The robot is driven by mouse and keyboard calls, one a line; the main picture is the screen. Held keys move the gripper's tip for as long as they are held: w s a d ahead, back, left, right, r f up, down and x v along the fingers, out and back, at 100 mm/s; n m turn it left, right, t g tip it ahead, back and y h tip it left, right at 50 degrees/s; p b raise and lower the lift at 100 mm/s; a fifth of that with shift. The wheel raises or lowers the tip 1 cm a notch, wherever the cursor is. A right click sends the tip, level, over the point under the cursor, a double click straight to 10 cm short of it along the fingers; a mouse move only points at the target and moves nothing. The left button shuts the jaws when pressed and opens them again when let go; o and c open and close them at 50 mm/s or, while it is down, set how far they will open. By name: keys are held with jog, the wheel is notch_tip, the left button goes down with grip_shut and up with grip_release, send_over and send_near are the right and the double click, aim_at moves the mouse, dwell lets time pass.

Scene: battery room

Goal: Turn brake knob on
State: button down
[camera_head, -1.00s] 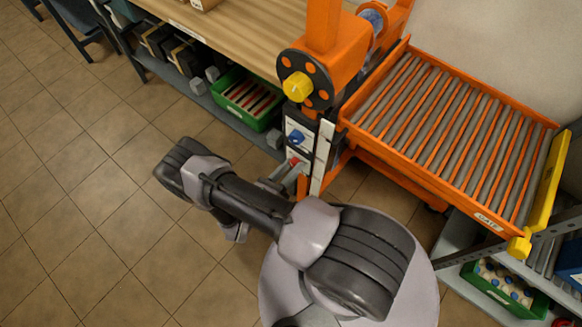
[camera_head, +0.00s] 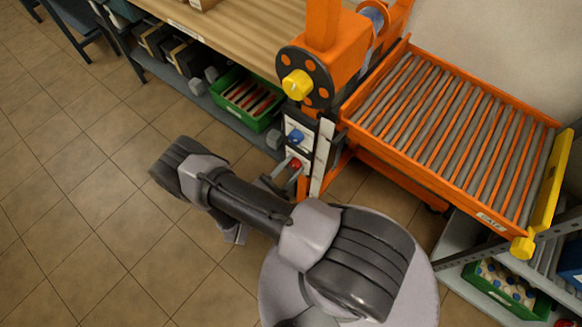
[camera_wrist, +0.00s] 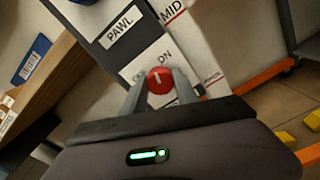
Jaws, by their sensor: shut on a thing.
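A small round red knob (camera_wrist: 160,81) with a white pointer line sits on a white plate on the front of the orange machine's post. The pointer is near upright, leaning slightly left in the wrist view. A partly covered label reading "ON" is just above it. The red knob also shows in the head view (camera_head: 296,164). My gripper (camera_wrist: 159,88) is shut on the knob, one finger on each side. In the head view my gripper (camera_head: 279,178) reaches the post from below left. Any lettering below the knob is hidden.
Above it are a "PAWL" label (camera_wrist: 120,37) and a blue knob (camera_head: 295,137). A yellow hub (camera_head: 297,85) sticks out higher up. The roller bed (camera_head: 450,140) is at right, the wooden bench (camera_head: 235,35) at upper left. The tiled floor (camera_head: 80,210) at left is clear.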

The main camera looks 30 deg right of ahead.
jog(key=m, duration=0.5)
jog(key=shift+m, duration=0.3)
dwell(0.5)
jog(key=c, duration=0.9)
grip_release()
jog(key=shift+c, duration=0.2)
jog(key=shift+a, duration=0.1)
jog(key=p+v, duration=0.2)
jog(key=v, duration=1.5)
jog(key=shift+s+a, duration=0.1)
jog(key=shift+s, duration=0.05)
